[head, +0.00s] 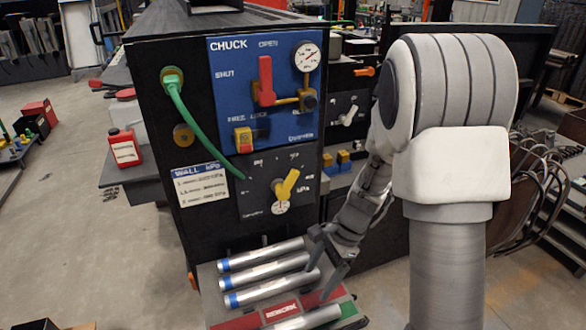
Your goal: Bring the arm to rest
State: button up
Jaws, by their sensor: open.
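My arm comes in at the right and reaches down and left to my gripper (319,265). The gripper is open. Its fingers are low in front of the black machine panel (218,216), by the right ends of the silver tubes. Several silver tubes (262,271) with blue bands lie side by side on a tray (241,322) with red and green areas. I see nothing held between the fingers, but whether they touch a tube I cannot tell.
The panel carries a blue CHUCK plate (231,68) with a red lever (265,82) and a gauge (306,57). A yellow-handled knob (287,184) sits below it. A green hose (191,118) hangs at left. A red-and-white container (125,147) stands on a side ledge. Open floor lies left.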

jog(key=s+d+r+n+t+h+p, duration=0.1)
jog(key=s+r+n+t+p, duration=0.1)
jog(key=r, duration=0.9)
jog(key=s+d+r+n+t+h+p, duration=0.1)
jog(key=s+r+n+t+h+p, duration=0.1)
jog(key=s+r+n+p, duration=0.2)
jog(key=s+d+r+n+t+h+p, duration=0.1)
jog(key=s+r+n+p, duration=0.3)
jog(key=r, duration=1.4)
jog(key=s+n+t, duration=0.1)
jog(key=s+n, duration=0.3)
jog(key=shift+s+d+r+n+t, duration=0.2)
jog(key=shift+d+r+n+t, duration=0.1)
jog(key=shift+r+n+t, duration=0.1)
